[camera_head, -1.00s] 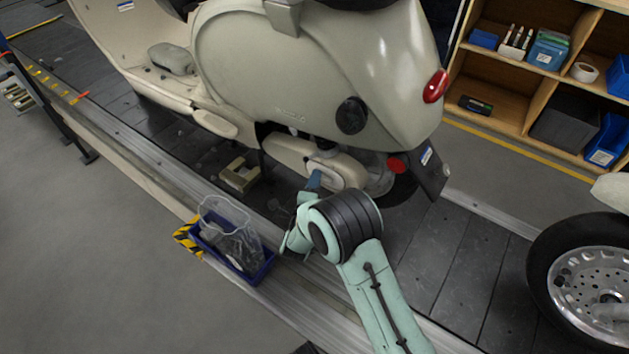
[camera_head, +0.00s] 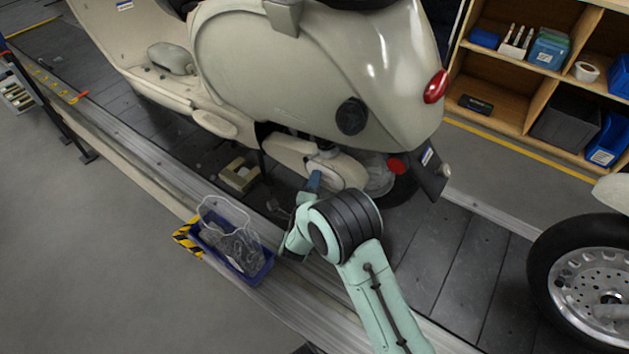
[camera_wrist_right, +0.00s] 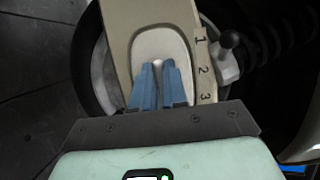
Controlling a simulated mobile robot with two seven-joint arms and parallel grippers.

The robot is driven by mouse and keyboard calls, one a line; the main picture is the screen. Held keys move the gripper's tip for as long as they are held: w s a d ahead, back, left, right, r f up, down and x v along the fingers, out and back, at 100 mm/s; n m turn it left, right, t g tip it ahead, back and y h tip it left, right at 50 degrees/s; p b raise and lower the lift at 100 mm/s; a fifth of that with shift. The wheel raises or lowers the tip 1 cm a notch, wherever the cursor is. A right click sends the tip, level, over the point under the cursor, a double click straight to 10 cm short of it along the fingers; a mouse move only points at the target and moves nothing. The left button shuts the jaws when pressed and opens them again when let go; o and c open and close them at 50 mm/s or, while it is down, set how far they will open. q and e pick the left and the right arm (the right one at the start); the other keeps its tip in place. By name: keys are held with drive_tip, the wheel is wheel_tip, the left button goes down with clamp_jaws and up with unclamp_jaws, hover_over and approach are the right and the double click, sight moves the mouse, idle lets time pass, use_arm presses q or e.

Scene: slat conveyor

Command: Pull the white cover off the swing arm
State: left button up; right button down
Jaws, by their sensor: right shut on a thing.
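The cream scooter (camera_head: 290,70) stands on the slat conveyor. Its swing arm (camera_head: 290,152) runs low beside the rear wheel. The white cover (camera_head: 327,171) sits on the swing arm; in the right wrist view the cover (camera_wrist_right: 165,42) is a pale rounded panel on the beige swing arm (camera_wrist_right: 120,15). My right gripper (camera_head: 314,178) reaches the cover from the front. In the right wrist view its blue fingers (camera_wrist_right: 158,70) are close together at the cover, around a small pale knob (camera_wrist_right: 157,63). The cover looks seated on the arm. My left gripper is not in view.
A blue bin (camera_head: 240,262) with a clear bag stands on the conveyor edge, left of my right arm. A cardboard box (camera_head: 239,175) lies beside the scooter. A wheel (camera_head: 585,280) is at the right, and shelves (camera_head: 560,80) stand at the back right.

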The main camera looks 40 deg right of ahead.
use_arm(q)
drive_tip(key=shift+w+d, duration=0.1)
use_arm(e)
drive_tip(key=shift+s+d+r+g+h, duration=0.15)
drive_tip(key=shift+s+d+g+h, duration=0.2)
drive_tip(key=shift+d, duration=0.2)
drive_tip(key=shift+s+a, duration=0.15)
drive_tip(key=shift+a, duration=0.05)
drive_tip(key=c, duration=1.1)
unclamp_jaws()
drive_tip(key=shift+s+a, duration=0.1)
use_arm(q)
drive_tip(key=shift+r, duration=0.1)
use_arm(e)
drive_tip(key=shift+a, duration=0.1)
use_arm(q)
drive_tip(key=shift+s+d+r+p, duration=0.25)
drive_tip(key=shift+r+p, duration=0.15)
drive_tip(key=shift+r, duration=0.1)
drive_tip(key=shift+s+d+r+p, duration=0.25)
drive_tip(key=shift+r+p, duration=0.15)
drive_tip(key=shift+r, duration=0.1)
use_arm(e)
drive_tip(key=v, duration=1.3)
drive_tip(key=shift+s+a, duration=0.15)
drive_tip(key=shift+s, duration=0.05)
